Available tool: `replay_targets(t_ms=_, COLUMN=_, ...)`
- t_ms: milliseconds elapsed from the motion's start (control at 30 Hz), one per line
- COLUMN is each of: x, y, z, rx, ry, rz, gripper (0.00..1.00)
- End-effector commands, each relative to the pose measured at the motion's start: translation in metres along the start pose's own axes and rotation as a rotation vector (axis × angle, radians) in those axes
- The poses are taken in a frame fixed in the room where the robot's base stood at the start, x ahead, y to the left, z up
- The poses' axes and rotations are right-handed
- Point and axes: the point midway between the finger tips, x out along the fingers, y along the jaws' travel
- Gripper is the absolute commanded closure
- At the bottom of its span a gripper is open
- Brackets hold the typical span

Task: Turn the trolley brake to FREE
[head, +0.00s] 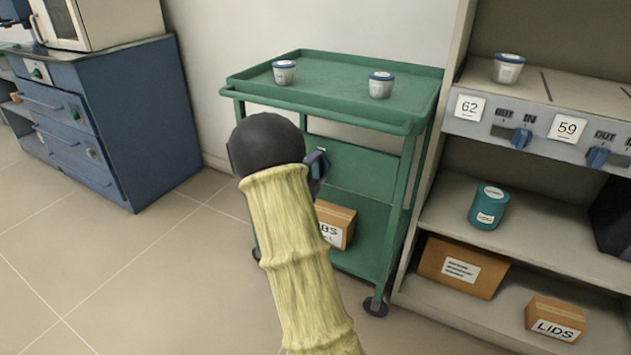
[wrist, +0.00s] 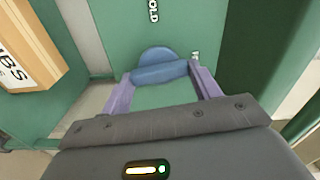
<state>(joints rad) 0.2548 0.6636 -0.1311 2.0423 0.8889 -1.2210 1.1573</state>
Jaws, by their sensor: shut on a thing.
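The green trolley (head: 352,115) stands against the wall in the head view. Its brake is a blue knob (wrist: 158,70) on a green panel (wrist: 112,30) in the wrist view. The label above the knob ends in "OLD"; a small mark right of the knob is too small to read. My gripper (wrist: 163,78) is shut on the knob, with one purple finger at each side of it. In the head view my gripper (head: 318,168) is mostly hidden behind my arm, and so is the knob.
A shelf unit (head: 475,215) with blue knobs stands close at the right, a blue cabinet (head: 115,120) at the left. The floor between is clear.

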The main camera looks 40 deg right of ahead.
Motion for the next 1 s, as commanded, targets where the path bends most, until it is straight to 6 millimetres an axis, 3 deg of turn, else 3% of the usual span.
replay_targets(t_ms=300, x=-0.0009, y=0.0038, z=0.0009, rx=0.129, ry=-0.001, rz=0.004, gripper=0.61)
replay_targets(t_ms=767, x=-0.0008, y=0.0023, z=0.0008, rx=0.147, ry=-0.001, rz=0.005, gripper=0.61)
replay_targets(t_ms=800, x=-0.0007, y=0.0023, z=0.0007, rx=0.147, ry=-0.001, rz=0.005, gripper=0.34)
replay_targets(t_ms=900, x=-0.0005, y=0.0021, z=0.0005, rx=0.147, ry=-0.001, rz=0.004, gripper=0.16)
replay_targets(t_ms=1000, x=-0.0005, y=0.0016, z=0.0005, rx=0.147, ry=-0.001, rz=0.003, gripper=0.16)
